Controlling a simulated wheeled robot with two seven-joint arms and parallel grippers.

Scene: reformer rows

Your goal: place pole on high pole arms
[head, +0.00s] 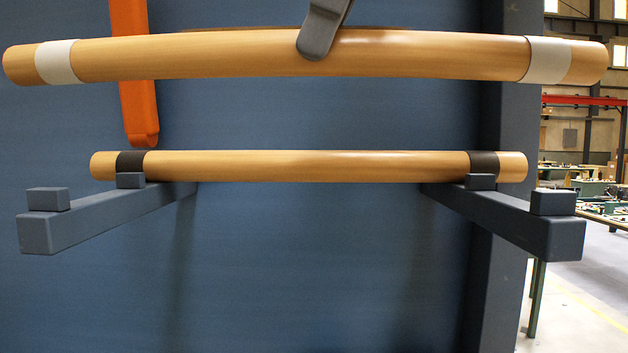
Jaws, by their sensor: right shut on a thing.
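A long wooden pole (210,57) with a pale band near each end lies across the top of the head view, close to me and nearly level. My right gripper (322,45) is shut on it near its middle; only a grey finger shows in front of the pole. A pair of blue-grey arms, the left arm (105,217) and the right arm (510,220), juts toward me from the wall, each with a raised block at its tip. I cannot tell whether these are the high ones; no other pair shows clearly. My left gripper is not in view.
A second wooden pole (305,166) with dark bands rests across the arms, back from their tips. An orange bar (138,105) hangs down behind the pale-banded pole at left. A blue wall (310,265) fills the back; an open hall lies at right.

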